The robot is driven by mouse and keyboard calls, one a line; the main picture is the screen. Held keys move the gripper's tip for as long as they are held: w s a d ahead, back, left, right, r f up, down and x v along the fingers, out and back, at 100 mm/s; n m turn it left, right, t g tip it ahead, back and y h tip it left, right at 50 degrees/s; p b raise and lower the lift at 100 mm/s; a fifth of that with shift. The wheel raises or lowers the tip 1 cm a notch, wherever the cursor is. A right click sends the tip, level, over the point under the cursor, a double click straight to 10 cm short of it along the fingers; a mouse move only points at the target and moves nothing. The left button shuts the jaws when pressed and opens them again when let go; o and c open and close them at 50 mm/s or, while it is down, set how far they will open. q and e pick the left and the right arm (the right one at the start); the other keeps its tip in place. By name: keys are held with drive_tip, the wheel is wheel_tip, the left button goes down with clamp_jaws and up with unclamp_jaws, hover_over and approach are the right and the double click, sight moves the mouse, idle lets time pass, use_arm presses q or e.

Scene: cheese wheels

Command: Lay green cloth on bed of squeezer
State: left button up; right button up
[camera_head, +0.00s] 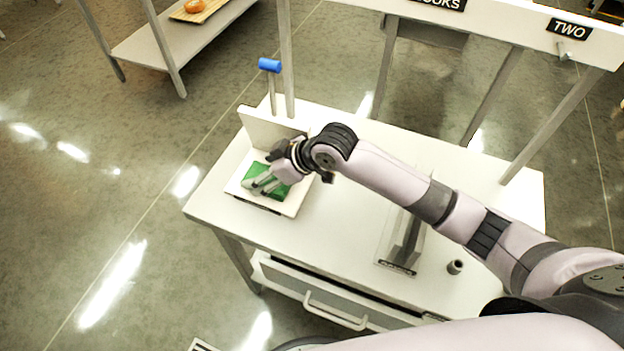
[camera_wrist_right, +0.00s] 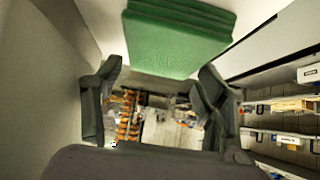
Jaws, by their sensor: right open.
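The squeezer is at the left end of the white table, with a flat white bed (camera_head: 288,208), an upright white plate (camera_head: 262,124) behind it, and a blue-handled lever (camera_head: 270,65). The folded green cloth (camera_head: 279,191) lies on the bed. In the right wrist view the cloth (camera_wrist_right: 180,40) shows as a stack of folded layers at the fingertips. My right gripper (camera_head: 262,183) is open over the cloth, its fingers covering part of it. In the wrist view the fingers (camera_wrist_right: 160,68) are spread wide, with nothing clamped between them. My left gripper is out of view.
A metal stand (camera_head: 402,238) and a small dark cylinder (camera_head: 455,267) are on the table to the right. A drawer (camera_head: 335,305) is under the front edge. The table (camera_head: 340,215) is clear between bed and stand. Posts carry an overhead sign board (camera_head: 500,20).

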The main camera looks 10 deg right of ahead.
drive_tip(key=v, duration=0.4)
drive_tip(key=shift+f, duration=0.1)
drive_tip(key=s+d, duration=0.2)
drive_tip(key=d, duration=0.1)
drive_tip(key=s+d+b, duration=0.1)
drive_tip(key=s+d, duration=0.1)
drive_tip(key=s+d+b, duration=0.1)
drive_tip(key=s+d, duration=0.1)
drive_tip(key=d, duration=0.1)
drive_tip(key=shift+s+d+f, duration=0.1)
drive_tip(key=shift+s+d, duration=0.15)
drive_tip(key=shift+d, duration=0.1)
drive_tip(key=shift+s+d, duration=0.4)
drive_tip(key=shift+d, duration=0.05)
